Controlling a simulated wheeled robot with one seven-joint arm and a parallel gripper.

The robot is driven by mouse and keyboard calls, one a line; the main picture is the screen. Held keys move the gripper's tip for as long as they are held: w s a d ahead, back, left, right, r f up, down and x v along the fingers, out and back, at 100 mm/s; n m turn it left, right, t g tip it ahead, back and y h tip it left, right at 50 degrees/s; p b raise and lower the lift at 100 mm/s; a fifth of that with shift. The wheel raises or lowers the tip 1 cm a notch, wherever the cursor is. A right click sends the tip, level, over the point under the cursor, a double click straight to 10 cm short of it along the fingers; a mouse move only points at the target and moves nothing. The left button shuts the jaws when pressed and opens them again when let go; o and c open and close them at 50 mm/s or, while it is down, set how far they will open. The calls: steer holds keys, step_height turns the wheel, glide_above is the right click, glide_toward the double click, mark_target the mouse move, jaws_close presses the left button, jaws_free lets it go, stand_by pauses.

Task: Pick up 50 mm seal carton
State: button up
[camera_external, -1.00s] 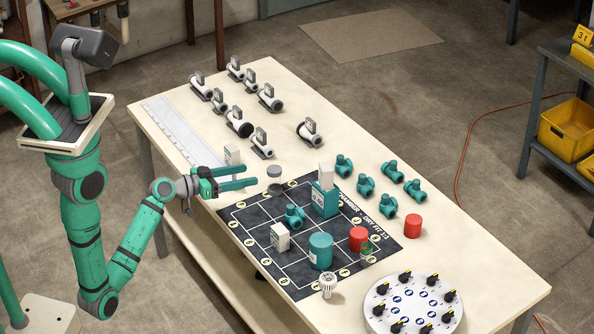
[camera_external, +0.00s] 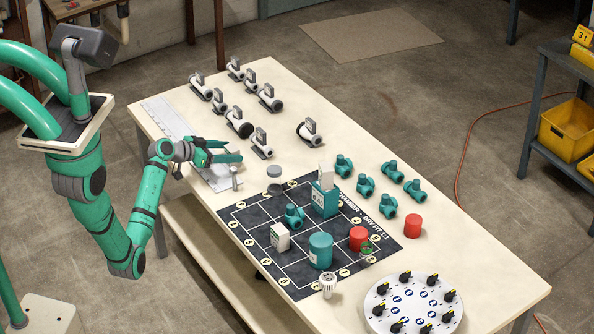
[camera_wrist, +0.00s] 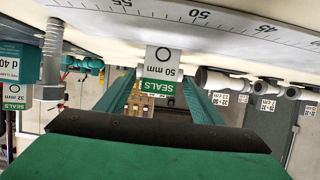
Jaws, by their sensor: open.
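The 50 mm seal carton (camera_wrist: 163,60) is white and green with printed text, upside down in the wrist view. It lies between my gripper's two green fingers, near their tips, and I cannot tell whether either finger touches it. My gripper (camera_external: 232,151) is open, low over the table's left part in the external view. It hides most or all of the carton there. In the wrist view, my gripper (camera_wrist: 163,75) has a finger on each side of the carton.
A ruler (camera_external: 165,122) lies along the table edge. A grey cylinder (camera_external: 274,180) stands right of my gripper. The dark grid mat (camera_external: 245,213) holds a teal box (camera_external: 325,200), another small carton (camera_external: 280,237) and teal parts. White pipe fittings (camera_external: 261,142) stand farther back.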

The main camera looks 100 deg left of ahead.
steer(key=shift+x, duration=2.85)
steer(key=shift+c, duration=0.6)
steer(key=c, duration=1)
